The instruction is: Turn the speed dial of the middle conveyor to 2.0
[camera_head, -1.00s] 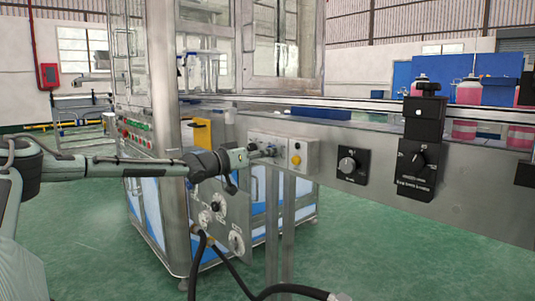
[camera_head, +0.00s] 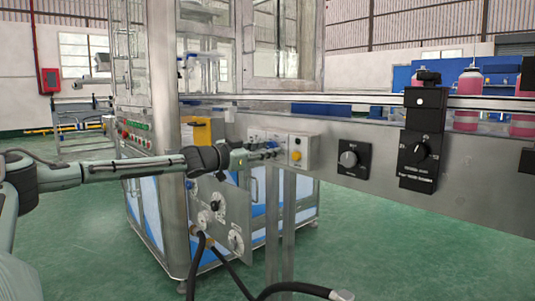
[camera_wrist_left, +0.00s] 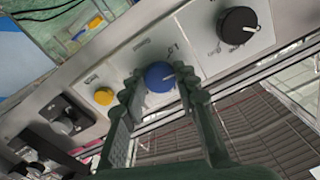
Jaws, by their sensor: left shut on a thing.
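The blue dial (camera_wrist_left: 160,77) with a white pointer mark sits on a light control panel (camera_wrist_left: 138,48) in the left wrist view. My left gripper (camera_wrist_left: 156,84) is shut on this blue dial, with one finger on each side. In the head view my left gripper (camera_head: 268,152) reaches the light control box (camera_head: 301,142) on the conveyor's side; the dial is too small and covered to read there. The scale around the dial is not readable in the wrist view. My right gripper is not in view.
A black knob (camera_wrist_left: 238,25) and a yellow button (camera_wrist_left: 104,95) flank the blue dial. Two black dial boxes (camera_head: 354,160) (camera_head: 420,160) are farther right on the conveyor side. Hoses (camera_head: 222,270) hang below my arm. Bottles with pink liquid (camera_head: 468,88) stand at the right.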

